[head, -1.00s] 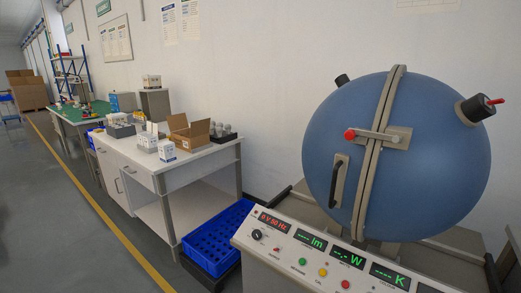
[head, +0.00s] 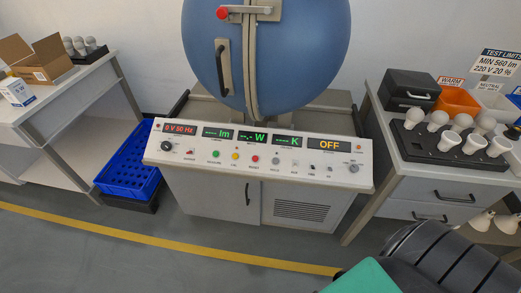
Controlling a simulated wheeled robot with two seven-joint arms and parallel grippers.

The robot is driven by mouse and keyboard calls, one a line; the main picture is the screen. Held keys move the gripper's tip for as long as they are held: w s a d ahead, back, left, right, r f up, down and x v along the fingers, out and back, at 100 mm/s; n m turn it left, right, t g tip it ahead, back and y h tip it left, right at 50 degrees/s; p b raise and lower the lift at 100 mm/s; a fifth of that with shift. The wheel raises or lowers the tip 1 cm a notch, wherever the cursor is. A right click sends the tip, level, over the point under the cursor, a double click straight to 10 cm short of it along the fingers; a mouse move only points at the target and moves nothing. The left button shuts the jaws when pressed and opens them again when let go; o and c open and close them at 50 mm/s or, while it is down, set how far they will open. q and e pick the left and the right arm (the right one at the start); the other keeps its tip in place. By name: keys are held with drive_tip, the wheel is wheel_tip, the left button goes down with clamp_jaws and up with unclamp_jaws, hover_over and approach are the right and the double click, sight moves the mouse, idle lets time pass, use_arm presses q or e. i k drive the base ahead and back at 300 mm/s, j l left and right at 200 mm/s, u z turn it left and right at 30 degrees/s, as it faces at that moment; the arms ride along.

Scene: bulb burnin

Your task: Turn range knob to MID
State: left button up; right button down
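The control panel (head: 262,158) is a sloped white console under the blue sphere. It carries one black knob (head: 167,147) at its left end and a grey knob (head: 353,168) at its right end, below the OFF display (head: 329,145). The knob labels are too small to read, so I cannot tell which is the range knob or where it points. Neither of my grippers shows. A dark, ribbed part with a green piece at the bottom right looks like my own arm, with no fingers visible.
The blue sphere (head: 300,55) stands behind the panel. A right-hand bench (head: 392,180) holds a bulb tray (head: 410,143), bins and a sign. A left bench (head: 70,108) holds a carton (head: 40,60). Floor before the console is clear.

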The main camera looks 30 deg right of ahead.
sight(354, 168)
drive_tip(key=z, duration=1.9)
